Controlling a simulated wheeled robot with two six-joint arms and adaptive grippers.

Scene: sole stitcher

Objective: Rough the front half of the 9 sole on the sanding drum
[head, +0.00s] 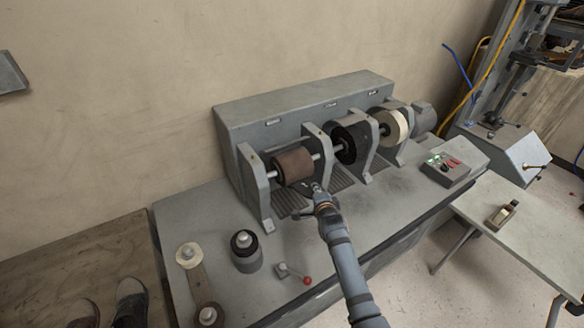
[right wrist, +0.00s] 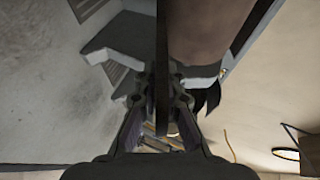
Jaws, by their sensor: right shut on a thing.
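The brown sanding drum (head: 293,167) is the leftmost wheel on the grey finishing machine (head: 300,105). My right gripper (head: 316,188) is just in front of the drum's lower right side. In the right wrist view, my right gripper (right wrist: 162,95) is shut on the sole, a thin dark strip (right wrist: 162,50) seen edge-on. The drum (right wrist: 208,30) fills the space just right of the sole there; I cannot tell whether they touch. The sole's size mark is not readable, and in the head view the sole is hardly distinguishable. My left gripper is not in view.
A black brush wheel (head: 351,142) and a pale wheel (head: 392,126) are right of the drum, between grey brackets. A control box (head: 446,170), dark jar (head: 246,252) and red-knobbed lever (head: 306,280) stand on the bench.

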